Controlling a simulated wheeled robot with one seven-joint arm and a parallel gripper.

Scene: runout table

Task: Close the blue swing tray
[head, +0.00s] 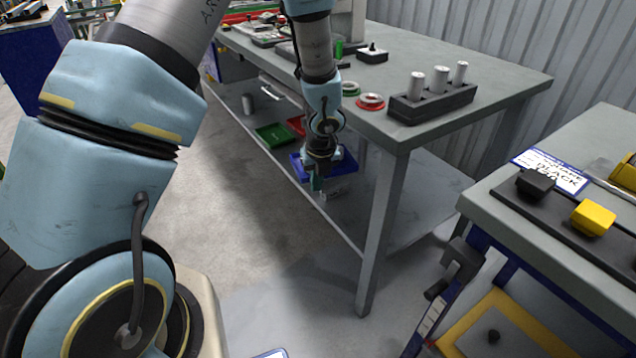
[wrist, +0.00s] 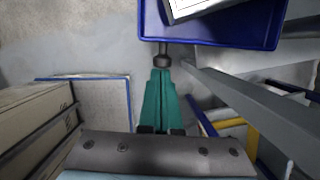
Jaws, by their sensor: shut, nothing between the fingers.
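The blue swing tray (head: 347,166) is below the tabletop near the table's front side in the head view, partly hidden behind my arm. In the wrist view the blue tray (wrist: 215,42) fills the top, with a white-topped thing lying in it. A dark round knob (wrist: 162,60) is at the tray's near edge. My gripper (wrist: 161,76) has its teal fingers together and empty, with the tips right by the knob. I cannot tell whether they touch. In the head view my gripper (head: 317,184) hangs in front of the tray.
A green tray (head: 273,135) and a red tray (head: 297,124) are farther back under the table. A grey table leg (head: 383,230) stands right of my gripper. A black block with metal cylinders (head: 432,103) is on the tabletop. Bare floor lies left of the table.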

